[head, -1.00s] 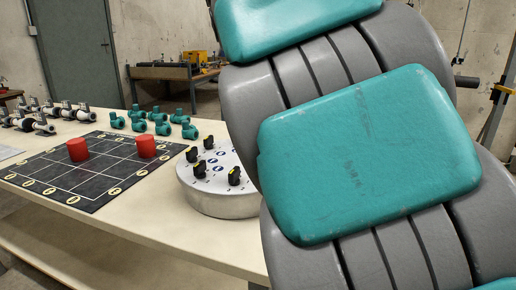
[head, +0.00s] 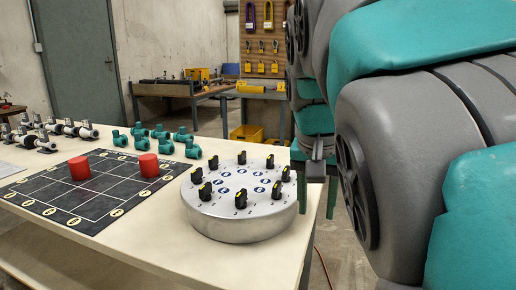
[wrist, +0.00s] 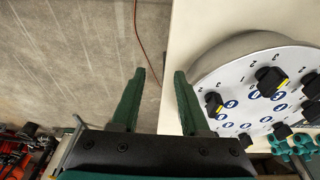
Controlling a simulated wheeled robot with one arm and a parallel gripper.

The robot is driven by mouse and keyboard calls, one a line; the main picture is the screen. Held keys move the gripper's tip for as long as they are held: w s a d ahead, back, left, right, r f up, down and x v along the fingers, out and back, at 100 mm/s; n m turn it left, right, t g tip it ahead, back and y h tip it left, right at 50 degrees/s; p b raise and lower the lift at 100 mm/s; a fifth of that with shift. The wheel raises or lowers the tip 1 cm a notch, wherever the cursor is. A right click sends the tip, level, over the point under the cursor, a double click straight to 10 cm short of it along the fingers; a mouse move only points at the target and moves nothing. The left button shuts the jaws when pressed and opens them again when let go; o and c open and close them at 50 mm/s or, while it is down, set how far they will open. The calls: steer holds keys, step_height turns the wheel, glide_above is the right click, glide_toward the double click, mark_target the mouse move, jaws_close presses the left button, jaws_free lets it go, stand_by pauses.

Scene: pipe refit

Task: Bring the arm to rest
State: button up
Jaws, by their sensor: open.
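My gripper (wrist: 163,100) is open and empty in the wrist view, its two green fingers apart. It points down over the table's edge, beside the round metal dial plate (wrist: 238,70). In the head view my gripper (head: 322,195) hangs at the right of the table, next to the dial plate (head: 235,228). My arm fills the right side of the head view and hides what is behind it.
The table (head: 150,240) holds a black grid mat (head: 95,205) with two red cylinders (head: 79,168) (head: 149,165). Several teal fittings (head: 160,132) and grey-white valves (head: 85,131) stand behind. Bare floor (head: 345,265) lies right of the table. A tool board (head: 275,35) and workbench (head: 190,90) are further back.

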steer(key=s+d+f+n+g, duration=0.2)
steer(key=s+f, duration=0.9)
steer(key=f, duration=0.1)
steer(key=s+d+f+n+g+y, duration=0.1)
steer(key=s+d+f+n+g, duration=0.1)
steer(key=s+f, duration=0.9)
step_height(320, 180, down, 2)
steer(key=shift+d+f, duration=0.2)
steer(key=shift+d, duration=0.2)
